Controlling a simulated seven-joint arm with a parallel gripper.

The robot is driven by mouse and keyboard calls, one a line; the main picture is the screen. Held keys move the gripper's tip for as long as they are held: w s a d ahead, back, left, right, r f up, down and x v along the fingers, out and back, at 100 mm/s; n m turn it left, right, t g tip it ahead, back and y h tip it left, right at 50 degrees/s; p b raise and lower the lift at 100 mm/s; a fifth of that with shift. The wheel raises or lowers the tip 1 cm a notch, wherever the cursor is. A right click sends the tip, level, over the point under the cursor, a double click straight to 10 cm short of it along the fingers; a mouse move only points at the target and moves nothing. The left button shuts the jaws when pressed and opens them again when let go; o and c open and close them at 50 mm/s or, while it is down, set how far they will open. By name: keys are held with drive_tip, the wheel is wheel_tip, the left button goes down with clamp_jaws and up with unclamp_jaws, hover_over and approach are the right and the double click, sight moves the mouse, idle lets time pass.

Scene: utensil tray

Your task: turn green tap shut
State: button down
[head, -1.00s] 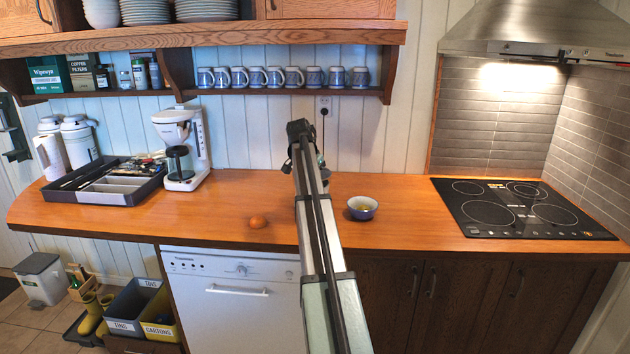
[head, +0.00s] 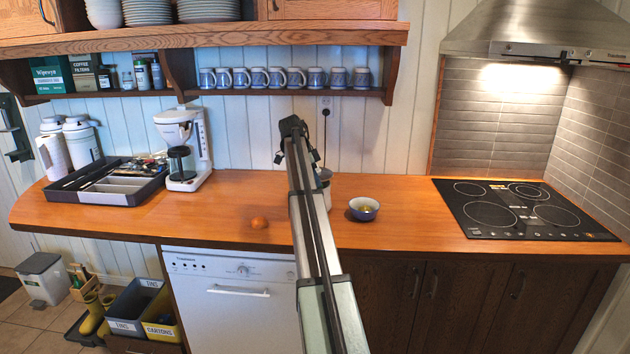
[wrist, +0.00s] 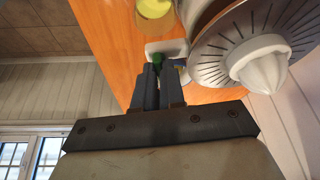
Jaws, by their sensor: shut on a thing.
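The green tap (wrist: 157,59) shows as a small green piece between the fingertips of my gripper (wrist: 160,70) in the wrist view, beside a white spout-like part (wrist: 166,48). My fingers are close together and shut on the tap, which they mostly hide. The juicer (wrist: 262,62), with a slotted grey dish and white ridged cone, stands just right of my fingers. In the head view the juicer (head: 326,186) is largely hidden behind my arm, and the tap and fingertips cannot be seen. How far the tap is turned cannot be told.
A blue-and-white bowl (head: 363,209) with something yellow inside stands right of the juicer. The utensil tray (head: 133,196) and coffee maker (head: 186,160) stand farther left. The counter (head: 410,215) is clear before the hob (head: 520,209).

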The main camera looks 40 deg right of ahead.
drive_tip(key=shift+m, duration=0.3)
drive_tip(key=c, duration=1.2)
unclamp_jaws()
drive_tip(key=v, duration=1.3)
drive_tip(key=shift+w+r, duration=0.15)
drive_tip(key=shift+r, duration=0.25)
